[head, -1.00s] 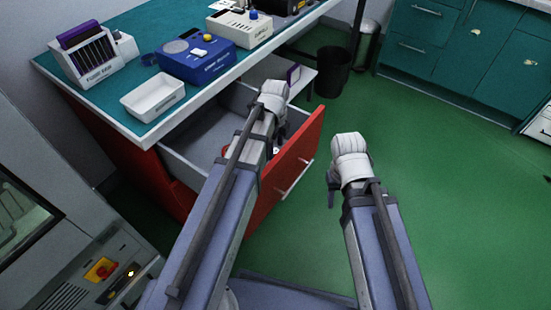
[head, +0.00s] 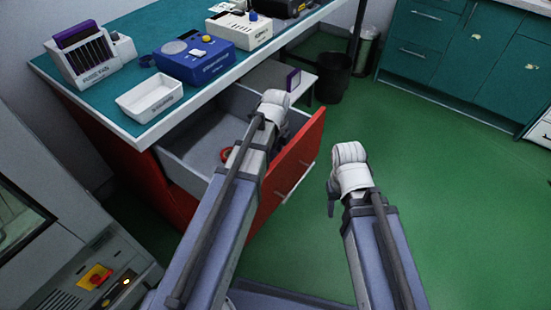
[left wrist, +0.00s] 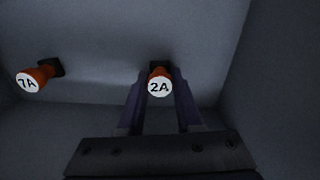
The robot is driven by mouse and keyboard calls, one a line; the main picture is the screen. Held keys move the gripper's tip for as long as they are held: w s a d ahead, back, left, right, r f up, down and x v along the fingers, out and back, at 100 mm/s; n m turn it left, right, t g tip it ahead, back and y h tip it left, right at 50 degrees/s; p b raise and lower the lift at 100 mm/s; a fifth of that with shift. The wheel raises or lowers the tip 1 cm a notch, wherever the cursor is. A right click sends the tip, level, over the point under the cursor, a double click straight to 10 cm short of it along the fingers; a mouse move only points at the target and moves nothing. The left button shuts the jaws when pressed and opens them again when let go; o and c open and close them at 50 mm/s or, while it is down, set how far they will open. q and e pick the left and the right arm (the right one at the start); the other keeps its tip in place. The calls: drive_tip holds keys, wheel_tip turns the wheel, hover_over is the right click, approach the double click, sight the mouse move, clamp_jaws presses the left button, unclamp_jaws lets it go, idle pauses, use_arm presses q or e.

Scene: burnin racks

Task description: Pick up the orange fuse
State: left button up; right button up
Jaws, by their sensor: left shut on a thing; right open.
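In the left wrist view an orange fuse with a white cap marked 2A (left wrist: 159,86) sits between the fingers of my left gripper (left wrist: 160,100), which is shut on it. A second orange fuse, marked 7A (left wrist: 32,79), lies to the left, apart from the gripper. Both are inside the open drawer (head: 195,155). In the head view an orange-red piece (head: 226,154) shows in the drawer beside my left arm; its label is unreadable there. My left fingers are hidden behind the wrist in the head view. My right gripper (head: 331,200) is open and empty, outside the drawer.
The red drawer front (head: 292,165) stands right of my left arm. On the bench above are a white tray (head: 150,97), a blue device (head: 195,60) and a rack (head: 92,58). A black bin (head: 332,75) stands behind. The green floor at right is clear.

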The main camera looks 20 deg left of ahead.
use_arm(q)
clamp_jaws()
wheel_tip(320, 180, up, 10)
drive_tip(key=p, duration=1)
drive_tip(key=shift+r, duration=0.15)
